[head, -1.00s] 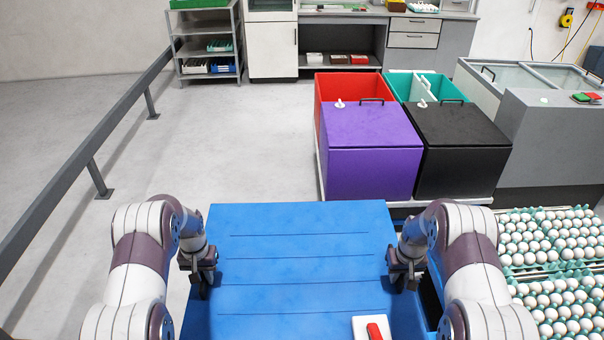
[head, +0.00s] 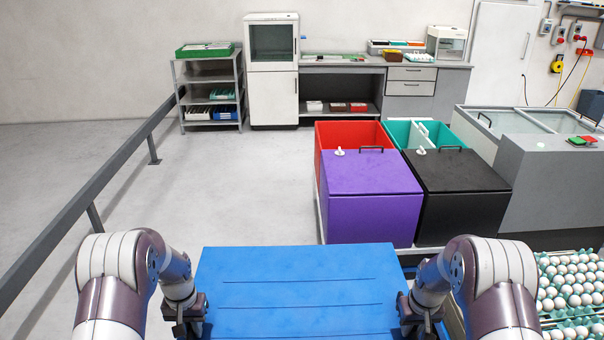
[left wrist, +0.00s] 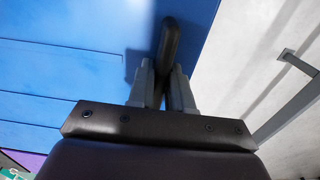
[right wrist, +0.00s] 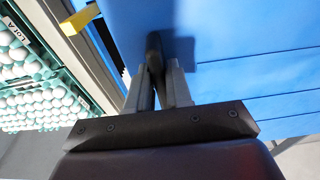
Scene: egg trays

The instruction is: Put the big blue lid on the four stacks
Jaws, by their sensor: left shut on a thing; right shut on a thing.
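The big blue lid (head: 290,285) is a wide flat panel with thin dark lines across it, held between my two arms. My left gripper (head: 196,312) is shut on a dark handle (left wrist: 169,42) at the lid's left side. My right gripper (head: 410,314) is shut on a matching dark handle (right wrist: 154,46) at its right side. White eggs in green trays (head: 572,285) stand to the right of my right arm, and trays of eggs (right wrist: 38,85) also show in the right wrist view. The space under the lid is hidden, and I cannot make out four separate stacks.
A purple-lidded bin (head: 370,200) and a black-lidded bin (head: 460,190) stand just beyond the lid. A grey rail (head: 95,215) runs along the left. Grey counters (head: 550,185) stand at the right. The floor (head: 250,190) between rail and bins is clear.

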